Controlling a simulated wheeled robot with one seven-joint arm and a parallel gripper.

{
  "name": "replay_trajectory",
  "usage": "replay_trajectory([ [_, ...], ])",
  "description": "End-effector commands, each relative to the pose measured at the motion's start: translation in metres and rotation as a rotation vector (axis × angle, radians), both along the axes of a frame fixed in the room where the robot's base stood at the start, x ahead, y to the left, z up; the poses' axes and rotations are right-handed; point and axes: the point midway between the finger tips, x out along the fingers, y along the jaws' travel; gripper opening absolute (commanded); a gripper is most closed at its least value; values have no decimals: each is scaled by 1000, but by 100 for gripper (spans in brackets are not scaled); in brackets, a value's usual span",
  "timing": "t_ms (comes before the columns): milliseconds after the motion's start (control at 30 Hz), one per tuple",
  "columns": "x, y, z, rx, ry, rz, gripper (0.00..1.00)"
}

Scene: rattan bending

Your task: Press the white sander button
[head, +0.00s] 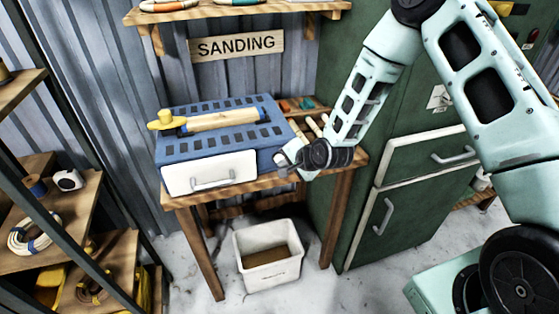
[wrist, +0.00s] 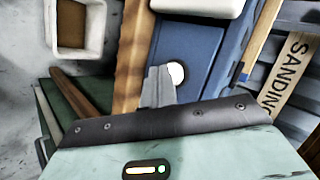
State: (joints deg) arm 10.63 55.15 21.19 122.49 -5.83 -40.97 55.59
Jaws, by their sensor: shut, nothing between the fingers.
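The blue sander (head: 225,140) sits on a wooden table, with a white drawer front (head: 210,174) facing forward. In the wrist view, the round white button (wrist: 176,72) shows on the blue side of the sander (wrist: 203,42). My gripper (wrist: 160,78) is shut and empty. Its fingertips are right beside the button and overlap its left edge in that view; I cannot tell whether they touch it.
A yellow-handled wooden tool (head: 212,121) lies on top of the sander. A white bin (head: 268,258) stands on the floor below the wooden table (head: 335,178). A green cabinet (head: 350,232) stands close on the right. A shelf (head: 75,235) with coils is at left.

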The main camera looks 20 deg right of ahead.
Motion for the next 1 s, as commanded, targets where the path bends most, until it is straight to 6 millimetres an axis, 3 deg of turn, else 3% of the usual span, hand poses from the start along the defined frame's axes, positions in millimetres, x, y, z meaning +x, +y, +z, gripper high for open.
replay_trajectory([
  [600,-55,0,-1,0,1,1,0],
  [1000,-59,0,0,0,1,1,0],
])
